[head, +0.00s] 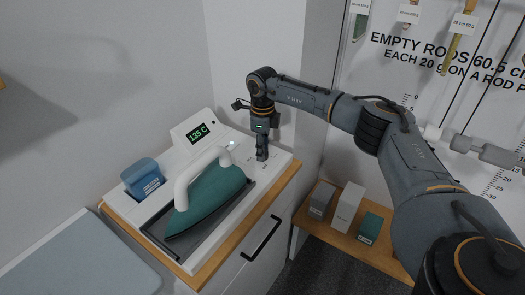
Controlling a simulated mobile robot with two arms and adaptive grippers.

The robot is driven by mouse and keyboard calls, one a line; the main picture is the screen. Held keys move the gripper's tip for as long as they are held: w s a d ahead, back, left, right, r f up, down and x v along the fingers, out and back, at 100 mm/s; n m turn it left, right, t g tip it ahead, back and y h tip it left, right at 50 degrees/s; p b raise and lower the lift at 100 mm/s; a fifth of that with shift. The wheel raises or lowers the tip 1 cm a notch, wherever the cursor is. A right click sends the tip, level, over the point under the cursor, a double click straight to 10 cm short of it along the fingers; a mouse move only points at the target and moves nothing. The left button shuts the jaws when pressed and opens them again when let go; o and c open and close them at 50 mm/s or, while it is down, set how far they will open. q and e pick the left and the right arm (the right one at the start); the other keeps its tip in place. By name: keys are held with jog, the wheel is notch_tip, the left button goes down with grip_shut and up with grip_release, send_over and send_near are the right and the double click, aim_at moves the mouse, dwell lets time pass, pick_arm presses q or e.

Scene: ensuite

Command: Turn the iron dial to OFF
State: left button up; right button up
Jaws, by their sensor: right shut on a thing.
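A teal iron (209,200) with a white handle rests in the dark tray of a white ironing station (172,258). The station's raised display (198,133) reads 135 C in green. My right gripper (262,157) points down at the station's right rear part, beside the iron. Its fingers are shut on the iron dial, which they largely hide, so the dial's pointer position cannot be read. Small faint markings show on the white surface around the fingertips. My left gripper is out of view.
A blue water container (143,178) sits at the station's left. A small light glows (231,143) behind the iron's handle. A grey-blue ironing board (80,262) lies at lower left. Several boxes stand on a low wooden shelf (314,223) at right, under my right arm.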

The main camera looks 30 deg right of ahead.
jog(key=shift+f+n+b, duration=0.1)
jog(key=shift+n+b, duration=0.25)
jog(key=shift+n, duration=1.35)
jog(key=o, duration=1.2)
jog(key=shift+c, duration=0.2)
jog(key=shift+r, duration=0.2)
notch_tip(320, 180, up, 12)
jog(key=shift+f, duration=0.15)
jog(key=shift+f, duration=0.1)
